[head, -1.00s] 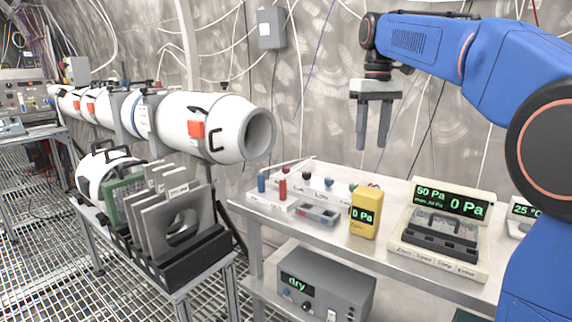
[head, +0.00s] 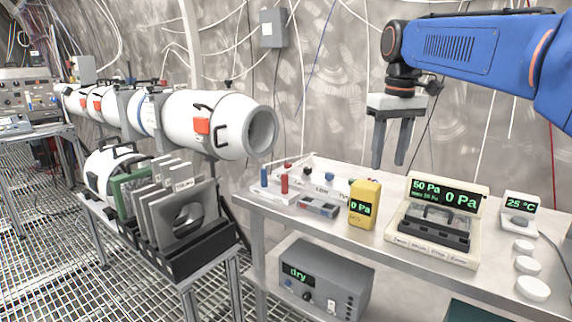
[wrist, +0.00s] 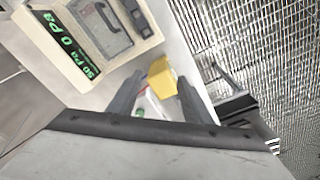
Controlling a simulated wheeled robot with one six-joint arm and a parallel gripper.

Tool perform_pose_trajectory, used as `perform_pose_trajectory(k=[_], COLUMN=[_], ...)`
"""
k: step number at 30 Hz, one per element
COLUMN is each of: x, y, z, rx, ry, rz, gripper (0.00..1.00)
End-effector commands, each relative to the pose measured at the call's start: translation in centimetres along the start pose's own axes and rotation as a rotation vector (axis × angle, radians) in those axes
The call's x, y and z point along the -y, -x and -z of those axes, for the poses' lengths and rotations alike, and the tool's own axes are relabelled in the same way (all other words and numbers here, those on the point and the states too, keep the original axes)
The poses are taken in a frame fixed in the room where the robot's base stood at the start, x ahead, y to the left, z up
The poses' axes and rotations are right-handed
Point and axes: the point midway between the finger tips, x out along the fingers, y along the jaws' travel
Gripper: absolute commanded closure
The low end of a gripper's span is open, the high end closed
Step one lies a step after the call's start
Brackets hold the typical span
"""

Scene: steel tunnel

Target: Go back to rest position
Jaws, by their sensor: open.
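My gripper (head: 391,165) is in the head view, above the steel table, pointing down with its two dark fingers apart and nothing between them. My blue arm reaches in from the right edge. In the wrist view my gripper (wrist: 158,97) shows its two fingers spread. The yellow meter (wrist: 163,78) lies beyond them, well below, and is not touched. In the head view the yellow meter (head: 365,205) stands on the table reading 0 Pa.
A pressure device (head: 438,222) and a 25 °C display (head: 520,207) stand on the steel table (head: 300,222). Several white discs (head: 532,288) lie at its right. A white tube (head: 215,125) runs along the left. A plate rack (head: 195,257) stands below it. Air around my gripper is clear.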

Motion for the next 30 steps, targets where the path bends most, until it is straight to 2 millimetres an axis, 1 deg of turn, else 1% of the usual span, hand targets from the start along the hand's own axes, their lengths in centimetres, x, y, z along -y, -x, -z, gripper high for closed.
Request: perform_pose_trajectory(k=[1, 8, 14, 20, 24, 27, 30], x=[0.1, 0.6, 1.3, 2.1, 2.7, 3.1, 3.5], y=[-0.4, -3.8, -7.8, -12.5, -16.3, -18.9, -21.2], z=[-1.4, -7.7, -13.3, -18.9, -22.6, -25.0, -26.9], rx=[-0.013, -0.08, -0.142, -0.204, -0.247, -0.276, -0.3], ry=[-0.01, -0.072, -0.126, -0.178, -0.216, -0.24, -0.26], rz=[-0.003, -0.017, -0.029, -0.039, -0.046, -0.05, -0.053], gripper=[0.55, 0.55, 0.55, 0.55, 0.55, 0.55, 0.55])
